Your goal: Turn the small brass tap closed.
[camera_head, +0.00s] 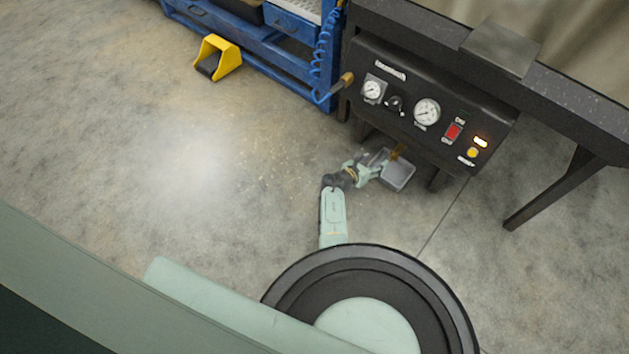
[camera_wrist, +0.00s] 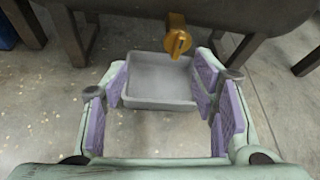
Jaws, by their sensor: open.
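The small brass tap (camera_wrist: 178,42) hangs from the underside of the black machine in the wrist view, at upper centre with its knob facing me. In the head view the tap (camera_head: 398,151) is a small brass shape below the control panel. My gripper (camera_wrist: 162,80) is open, its purple-padded fingers spread to the left and right. The tap shows between and beyond the fingertips, apart from them. In the head view my gripper (camera_head: 374,164) is just left of the tap. Whether the tap is open or closed I cannot tell.
A grey tray (camera_wrist: 160,103) sits below the tap. The black panel (camera_head: 412,100) carries gauges, a red switch and a lit lamp. A blue frame (camera_head: 250,58) with a coiled hose and a yellow pedal guard (camera_head: 228,54) stand left. The floor at left is clear.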

